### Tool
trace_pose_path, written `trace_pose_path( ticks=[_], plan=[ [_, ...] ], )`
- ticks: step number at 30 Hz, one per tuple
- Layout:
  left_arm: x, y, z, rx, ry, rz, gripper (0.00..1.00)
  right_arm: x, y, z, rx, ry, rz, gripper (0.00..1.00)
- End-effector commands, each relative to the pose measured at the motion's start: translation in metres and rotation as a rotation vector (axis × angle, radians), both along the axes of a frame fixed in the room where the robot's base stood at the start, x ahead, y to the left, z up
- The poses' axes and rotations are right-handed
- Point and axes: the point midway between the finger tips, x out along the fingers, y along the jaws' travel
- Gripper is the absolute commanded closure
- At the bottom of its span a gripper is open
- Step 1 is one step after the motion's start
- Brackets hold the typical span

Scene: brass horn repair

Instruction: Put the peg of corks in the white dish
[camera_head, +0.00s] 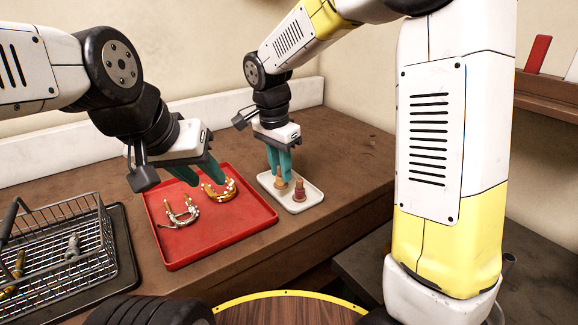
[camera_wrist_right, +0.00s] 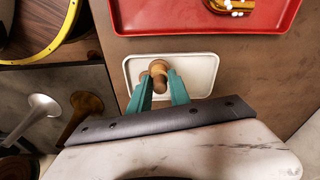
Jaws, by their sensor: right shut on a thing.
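The white dish (camera_head: 311,200) lies on the brown bench, right of the red tray. My right gripper (camera_head: 280,171) points down over the dish, its teal fingers shut on the tan peg of corks (camera_head: 282,184). The peg is upright over the dish's back part; I cannot tell whether its foot touches the dish. In the right wrist view the peg (camera_wrist_right: 158,70) shows between the fingers, above the white dish (camera_wrist_right: 203,72). My left gripper (camera_head: 198,174) is open and empty above the red tray.
The red tray (camera_head: 245,226) holds a silver horn part (camera_head: 180,215) and a gold one (camera_head: 219,191). A wire basket (camera_head: 60,255) stands at the left on a dark tray. The bench right of the dish is clear. A white wall edge runs behind.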

Motion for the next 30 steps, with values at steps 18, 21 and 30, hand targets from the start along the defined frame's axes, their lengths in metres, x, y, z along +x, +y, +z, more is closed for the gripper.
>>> trace_pose_path(
  ticks=[18, 21, 30],
  plan=[
    [0.0, 0.0, 0.0, 0.0, 0.0, 0.0, 0.64, 0.043, -0.021, -0.035, -0.002, 0.004, 0.001, 1.0],
    [0.0, 0.0, 0.0, 0.0, 0.0, 0.0, 0.64, 0.043, -0.021, -0.04, 0.0, 0.0, 0.0, 1.0],
    [0.0, 0.0, 0.0, 0.0, 0.0, 0.0, 0.64, 0.043, -0.021, -0.042, -0.001, 0.001, 0.0, 1.0]
  ],
)
